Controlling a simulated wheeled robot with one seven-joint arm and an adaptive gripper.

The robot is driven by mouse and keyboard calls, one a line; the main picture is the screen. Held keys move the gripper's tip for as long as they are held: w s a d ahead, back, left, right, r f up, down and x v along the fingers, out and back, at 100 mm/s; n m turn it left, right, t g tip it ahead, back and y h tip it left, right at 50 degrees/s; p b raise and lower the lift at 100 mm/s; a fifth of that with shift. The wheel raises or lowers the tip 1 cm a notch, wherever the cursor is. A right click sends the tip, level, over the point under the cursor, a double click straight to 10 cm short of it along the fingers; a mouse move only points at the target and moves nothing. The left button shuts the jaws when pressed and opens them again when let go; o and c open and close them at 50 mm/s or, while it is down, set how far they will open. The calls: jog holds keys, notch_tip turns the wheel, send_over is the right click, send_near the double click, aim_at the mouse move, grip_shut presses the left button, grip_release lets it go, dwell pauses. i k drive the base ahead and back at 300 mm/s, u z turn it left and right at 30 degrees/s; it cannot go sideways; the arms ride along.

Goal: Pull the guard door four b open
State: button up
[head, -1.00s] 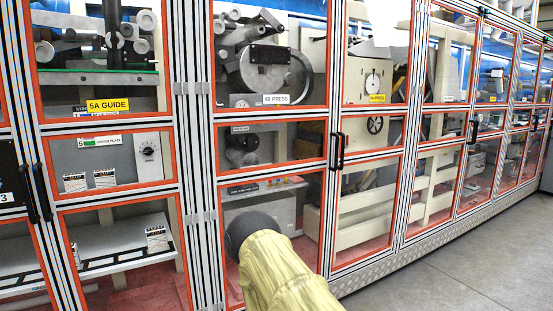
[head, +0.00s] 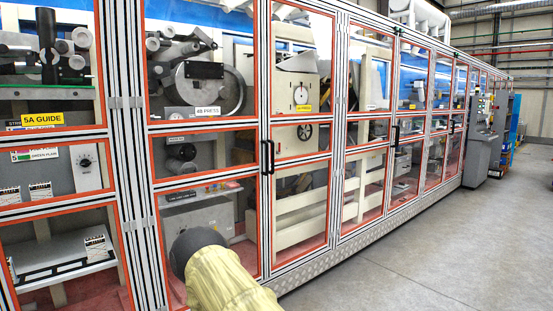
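The guard door labelled 4B PRESS (head: 205,128) is a tall clear-panelled door with a red edge and striped metal frame, left of centre. It looks shut, flush with the row. Two dark upright handles (head: 267,157) sit side by side at its right edge, where it meets the door with the yellow label (head: 302,108). Hinge-like plates (head: 132,102) show on its left frame. My arm, in a yellowish sleeve with a dark rounded end, rises in front of the door's lower part and hides some of it. My gripper is not in view.
The 5A GUIDE door (head: 43,119) stands to the left. More guard doors run away to the right, with another dark handle (head: 395,135). A grey cabinet (head: 479,150) stands at the far end. The grey floor (head: 430,245) at right is clear.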

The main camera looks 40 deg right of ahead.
aim_at(147, 129)
jog(key=z, duration=0.55)
jog(key=i, duration=0.65)
jog(key=z, duration=0.9)
jog(key=i, duration=1.35)
jog(key=z, duration=0.1)
